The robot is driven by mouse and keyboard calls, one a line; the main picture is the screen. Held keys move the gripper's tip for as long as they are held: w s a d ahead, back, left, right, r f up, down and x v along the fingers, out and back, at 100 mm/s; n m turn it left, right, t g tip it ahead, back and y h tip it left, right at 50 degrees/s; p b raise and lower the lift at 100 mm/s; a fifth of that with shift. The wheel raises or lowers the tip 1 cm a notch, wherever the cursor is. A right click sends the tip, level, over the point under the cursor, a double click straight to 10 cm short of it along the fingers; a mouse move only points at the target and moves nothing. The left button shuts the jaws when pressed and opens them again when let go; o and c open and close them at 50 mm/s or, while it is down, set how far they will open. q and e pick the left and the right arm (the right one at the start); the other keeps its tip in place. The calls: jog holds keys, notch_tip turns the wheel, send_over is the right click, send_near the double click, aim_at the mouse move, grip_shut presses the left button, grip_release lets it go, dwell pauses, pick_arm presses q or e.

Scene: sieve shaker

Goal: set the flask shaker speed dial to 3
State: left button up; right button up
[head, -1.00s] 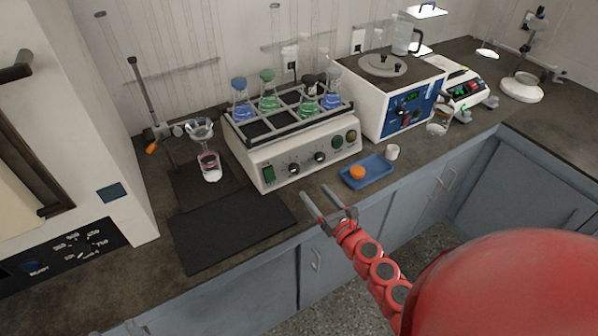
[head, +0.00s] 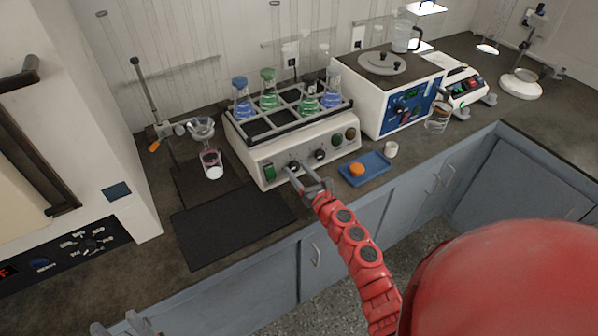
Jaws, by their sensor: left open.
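The flask shaker (head: 262,157) is a cream box with a rack of blue and green flasks on top. Its front has a green switch (head: 269,173), two dark dials and two round buttons. My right gripper (head: 297,168) is open at the left dial (head: 294,164), with its fingertips in front of the panel and partly covering that dial. I cannot tell whether they touch it. The other dial (head: 320,155) is clear to the right. Dial markings are too small to read. My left gripper (head: 124,326) is open and empty at the bottom left edge, partly cut off.
A blue tray (head: 377,177) with an orange item (head: 356,169) and a small white cup (head: 391,149) are right of my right gripper. A black mat (head: 230,230) lies in front. A funnel stand with a beaker (head: 211,164) stands left. A white-and-blue machine (head: 375,110) is right of the shaker.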

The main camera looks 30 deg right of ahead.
grip_shut()
jog(key=shift+a, duration=0.1)
